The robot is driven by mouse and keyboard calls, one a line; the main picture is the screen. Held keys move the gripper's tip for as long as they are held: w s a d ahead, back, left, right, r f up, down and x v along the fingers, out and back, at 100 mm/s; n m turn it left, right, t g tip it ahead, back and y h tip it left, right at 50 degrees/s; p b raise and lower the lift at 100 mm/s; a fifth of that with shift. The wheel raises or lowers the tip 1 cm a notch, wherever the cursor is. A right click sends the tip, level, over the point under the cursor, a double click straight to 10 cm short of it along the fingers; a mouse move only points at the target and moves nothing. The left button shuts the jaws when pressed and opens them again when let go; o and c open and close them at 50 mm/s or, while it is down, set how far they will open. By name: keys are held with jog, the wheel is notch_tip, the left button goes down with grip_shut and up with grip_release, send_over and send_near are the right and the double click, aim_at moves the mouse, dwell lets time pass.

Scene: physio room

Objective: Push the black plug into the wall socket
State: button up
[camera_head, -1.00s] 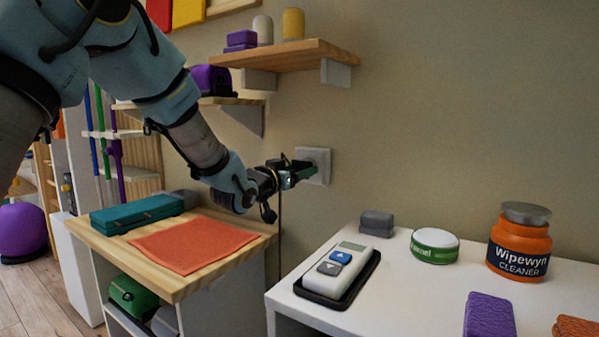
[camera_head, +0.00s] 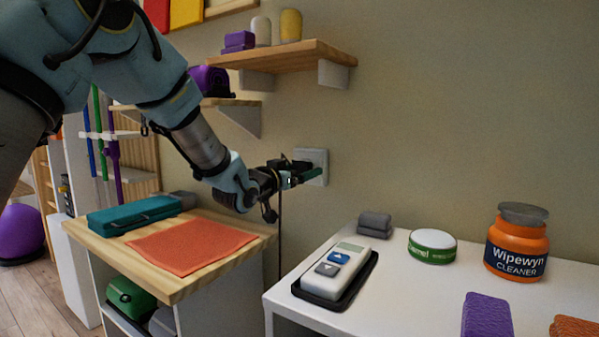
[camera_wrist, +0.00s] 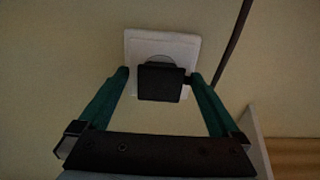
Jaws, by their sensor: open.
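The white wall socket (camera_wrist: 184,46) shows at the top middle of the wrist view, and beside my gripper in the head view (camera_head: 318,160). The black plug (camera_wrist: 160,82) sits in front of the socket's round recess, between my fingers; its face toward me is dark and square. How deep it sits in the socket I cannot tell. My gripper (camera_wrist: 160,80) has its two green fingers spread, one on each side of the plug, with a small gap to it. In the head view my gripper (camera_head: 306,172) reaches the wall at the socket, and its fingers hide most of the plug.
A dark cable (camera_wrist: 234,40) runs along the wall. A wooden shelf (camera_head: 290,54) hangs above the socket. Below are a wooden-topped cabinet with an orange cloth (camera_head: 190,246) and a white table (camera_head: 400,300) with a remote (camera_head: 338,270), tin (camera_head: 432,246) and orange cleaner jar (camera_head: 516,246).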

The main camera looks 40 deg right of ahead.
jog(key=b+v, duration=0.1)
jog(key=v, duration=1)
dwell(0.4)
